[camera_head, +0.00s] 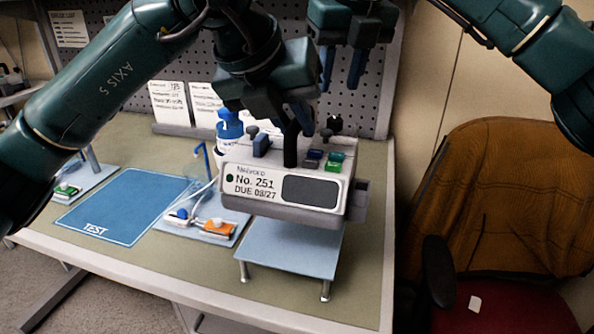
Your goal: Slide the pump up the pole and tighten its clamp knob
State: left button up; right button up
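The pump (314,217) is a pale grey box labelled No. 251, with a dark screen and green and dark buttons on top. It sits above a small blue-grey stand on the bench. A short dark post (290,150) rises at its top and may be part of the pole; I cannot tell. A dark knob (334,124) shows at the pump's back right. My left gripper (293,122) is right above the pump at the post; overlap hides whether its fingers grip anything. My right gripper (343,70) is behind and higher, its two fingers apart and empty, before the pegboard.
The blue TEST mat (122,207) lies left on the bench (165,275). A small tray (225,240) with orange and blue parts is beside the pump. A blue-capped bottle (229,128) stands behind. The brown chair (500,200) is at the right. The bench's front left is clear.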

pick_arm(q)
jog(key=o, duration=0.5)
